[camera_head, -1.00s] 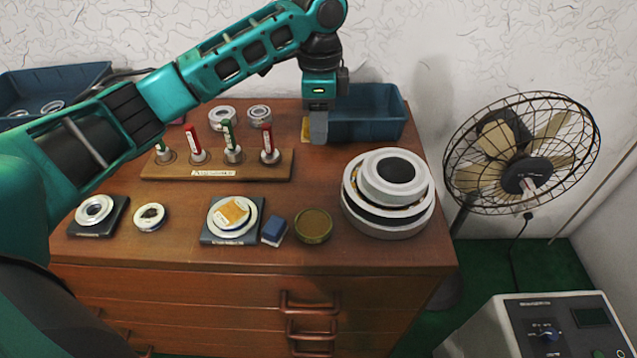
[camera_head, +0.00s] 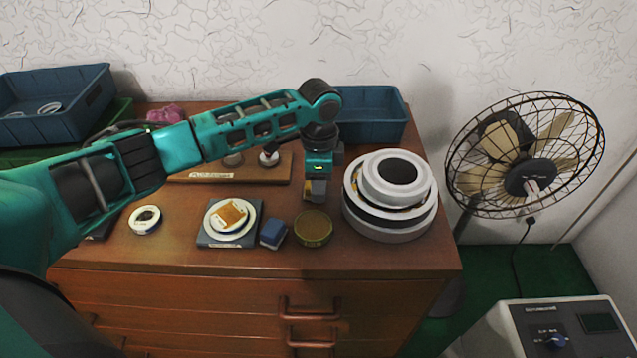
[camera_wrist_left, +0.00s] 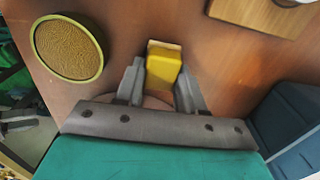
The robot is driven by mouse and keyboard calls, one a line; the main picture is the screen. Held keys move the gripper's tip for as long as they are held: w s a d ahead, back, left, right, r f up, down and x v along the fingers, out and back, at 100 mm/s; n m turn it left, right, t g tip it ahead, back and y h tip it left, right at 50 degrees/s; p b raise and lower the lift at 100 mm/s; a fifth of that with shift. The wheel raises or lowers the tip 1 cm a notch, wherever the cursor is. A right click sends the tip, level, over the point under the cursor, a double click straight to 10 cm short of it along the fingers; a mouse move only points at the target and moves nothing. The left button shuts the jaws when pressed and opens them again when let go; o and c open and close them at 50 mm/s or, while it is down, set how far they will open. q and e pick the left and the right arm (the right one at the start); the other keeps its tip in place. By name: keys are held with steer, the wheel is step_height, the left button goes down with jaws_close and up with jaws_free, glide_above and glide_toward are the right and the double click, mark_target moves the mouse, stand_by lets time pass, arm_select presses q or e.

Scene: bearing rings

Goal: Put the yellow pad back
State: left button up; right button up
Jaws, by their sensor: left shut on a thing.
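My left gripper (camera_head: 316,190) is shut on a yellow pad, whose yellow face and pale edge show between the fingers in the left wrist view (camera_wrist_left: 163,67). In the head view the pad is mostly hidden by the gripper. The gripper is over the wooden dresser top, just behind a round tin with a brown filling (camera_head: 313,228). I cannot tell whether the pad touches the wood. My right gripper is not in view.
A dark blue block (camera_head: 273,233) lies left of the tin. Further left, an orange-and-white packet (camera_head: 231,212) lies on a ring on a dark plate. Stacked large rings (camera_head: 388,225) stand right. A blue bin (camera_head: 372,130) and wooden pin board (camera_head: 225,175) are behind.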

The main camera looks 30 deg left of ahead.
arm_select(q)
steer(key=o, duration=0.9)
steer(key=shift+f, duration=0.1)
step_height(320, 180, up, 12)
steer(key=shift+r+p, duration=0.2)
steer(key=shift+p, duration=0.65)
steer(key=shift+f, duration=0.1)
